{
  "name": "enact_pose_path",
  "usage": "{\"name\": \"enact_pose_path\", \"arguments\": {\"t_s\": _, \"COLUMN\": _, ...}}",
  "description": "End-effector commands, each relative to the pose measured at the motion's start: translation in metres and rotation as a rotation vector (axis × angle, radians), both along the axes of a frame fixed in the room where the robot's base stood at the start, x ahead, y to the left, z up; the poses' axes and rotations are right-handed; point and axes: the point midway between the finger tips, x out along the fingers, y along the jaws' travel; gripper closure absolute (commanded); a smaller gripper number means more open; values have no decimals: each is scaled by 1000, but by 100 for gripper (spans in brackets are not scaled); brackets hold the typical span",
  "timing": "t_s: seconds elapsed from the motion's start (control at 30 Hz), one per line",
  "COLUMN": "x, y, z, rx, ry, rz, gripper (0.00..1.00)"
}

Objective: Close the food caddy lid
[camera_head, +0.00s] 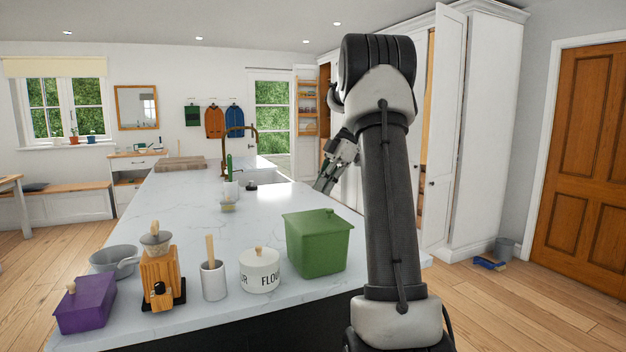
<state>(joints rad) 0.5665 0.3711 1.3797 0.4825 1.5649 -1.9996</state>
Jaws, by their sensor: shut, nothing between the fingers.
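The green food caddy (318,247) stands on the near right part of the white marble counter. My gripper (322,188) is beyond the caddy and a little above the counter's right side, pointing down. It is apart from the caddy, shut and empty. My arm hides part of the space right of the caddy.
Left of the caddy stand a flour tin (260,272), a utensil pot (213,281), a coffee grinder (160,275), a grey pan (112,259) and a purple box (86,304). A sink and tap (240,150) are farther back.

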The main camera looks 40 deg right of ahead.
Motion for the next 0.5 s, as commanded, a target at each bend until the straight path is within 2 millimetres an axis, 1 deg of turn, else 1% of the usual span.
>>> {"name": "enact_pose_path", "arguments": {"t_s": 0.03, "x": -2, "y": -7, "z": -6, "rx": 41, "ry": -4, "rz": -6, "gripper": 100}}
{"name": "enact_pose_path", "arguments": {"t_s": 0.1, "x": -2, "y": -12, "z": -12, "rx": 97, "ry": -17, "rz": -5, "gripper": 100}}
{"name": "enact_pose_path", "arguments": {"t_s": 0.3, "x": -5, "y": -22, "z": -27, "rx": 96, "ry": -17, "rz": 0, "gripper": 100}}
{"name": "enact_pose_path", "arguments": {"t_s": 0.5, "x": -6, "y": -28, "z": -38, "rx": 94, "ry": -15, "rz": 0, "gripper": 100}}
